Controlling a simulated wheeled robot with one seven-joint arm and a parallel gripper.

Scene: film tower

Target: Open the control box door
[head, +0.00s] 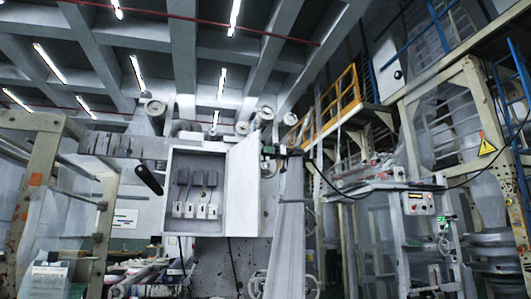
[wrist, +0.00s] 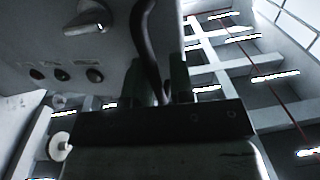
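The control box (head: 195,188) is a pale open-fronted case in the head view, with dark and white switch units inside. Its door (head: 242,185) is swung out to the right and stands wide of the opening. What seems to be my gripper (head: 269,153) is small and dark at the door's upper right edge; contact is unclear. In the wrist view my gripper (wrist: 158,85) points up with its two dark fingers apart. A dark curved strip (wrist: 145,35) runs up between them, and I cannot tell whether it is touched. A grey panel with a knob (wrist: 88,18) is close by at upper left.
A black bar handle (head: 149,180) is left of the box. A dark cable (head: 375,190) runs off to the right. A control panel (head: 418,203) and a yellow-railed platform (head: 340,93) are at the right. Machine frames crowd both sides.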

